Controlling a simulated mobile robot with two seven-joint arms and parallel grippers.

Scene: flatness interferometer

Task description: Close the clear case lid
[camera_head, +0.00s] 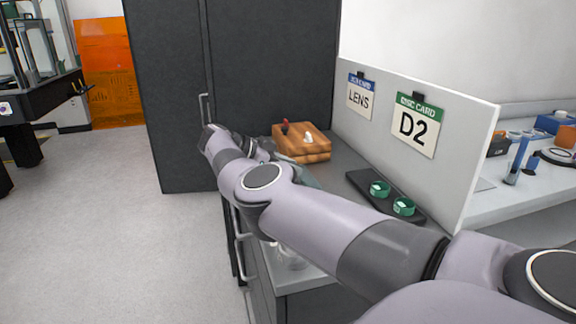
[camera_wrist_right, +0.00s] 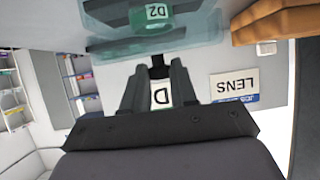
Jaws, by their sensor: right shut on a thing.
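The clear, green-tinted case (camera_wrist_right: 200,30) is at the top of the right wrist view, which looks upside down. A ring-shaped piece marked D2 (camera_wrist_right: 152,14) shows through it. My right gripper (camera_wrist_right: 158,72) is at the case's edge, its fingers shut on a small dark tab that seems to belong to the clear lid (camera_wrist_right: 105,46). The lid's exact angle cannot be told. In the head view, my right arm hides most of the case (camera_head: 304,178); only a pale green part shows beyond it. My left gripper is out of view.
A wooden block (camera_head: 303,150) with small pieces stands behind the case. A black tray (camera_head: 412,213) with two green rings lies right of it, before a white partition (camera_head: 462,150) with LENS and D2 cards. A dark cabinet (camera_head: 270,60) stands behind. The floor at left is clear.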

